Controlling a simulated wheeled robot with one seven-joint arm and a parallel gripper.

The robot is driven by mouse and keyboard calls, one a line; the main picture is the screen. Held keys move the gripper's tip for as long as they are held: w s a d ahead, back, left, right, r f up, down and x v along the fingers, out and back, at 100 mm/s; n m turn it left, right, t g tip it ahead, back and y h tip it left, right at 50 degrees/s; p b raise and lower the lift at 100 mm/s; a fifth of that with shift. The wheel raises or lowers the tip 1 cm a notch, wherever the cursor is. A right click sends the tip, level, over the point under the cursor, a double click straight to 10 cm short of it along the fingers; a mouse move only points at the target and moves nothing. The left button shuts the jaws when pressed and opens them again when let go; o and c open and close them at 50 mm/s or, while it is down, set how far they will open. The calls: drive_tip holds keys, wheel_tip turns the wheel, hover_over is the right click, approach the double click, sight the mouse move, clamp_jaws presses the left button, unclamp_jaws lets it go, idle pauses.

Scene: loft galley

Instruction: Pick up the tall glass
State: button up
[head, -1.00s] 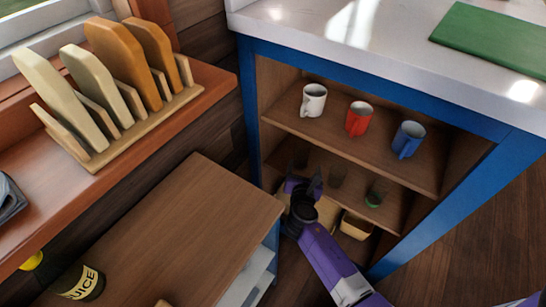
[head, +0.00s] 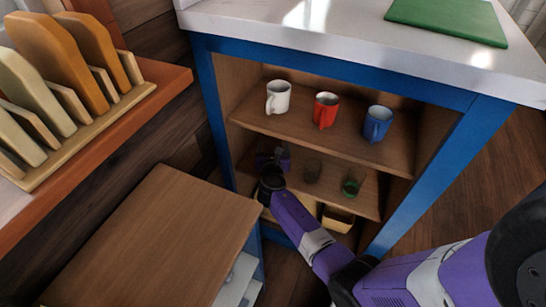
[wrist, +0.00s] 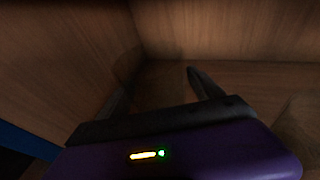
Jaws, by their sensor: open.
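My gripper (head: 272,158) is inside the lower shelf of the blue-framed cabinet, at its left side. In the wrist view its two dark fingers (wrist: 160,90) are apart, with nothing clearly between them. A faint see-through shape, probably a glass (wrist: 127,66), stands beyond the left finger near the left wall; I cannot tell if they touch. Another clear glass shows at the right edge (wrist: 297,115). In the head view a clear glass (head: 312,171) stands right of my gripper, and a green-tinted glass (head: 350,186) further right. My gripper hides the shelf's left part.
The upper shelf (head: 300,127) above my gripper holds a white mug (head: 278,97), a red mug (head: 326,110) and a blue mug (head: 377,123). A basket (head: 338,219) sits below. The wooden-topped unit (head: 150,240) stands front left. The cabinet's left wall (wrist: 60,60) is close.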

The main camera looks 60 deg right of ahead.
drive_tip(key=shift+c, duration=0.5)
drive_tip(key=c, duration=1.5)
drive_tip(key=shift+c, duration=0.3)
drive_tip(key=shift+r, duration=0.15)
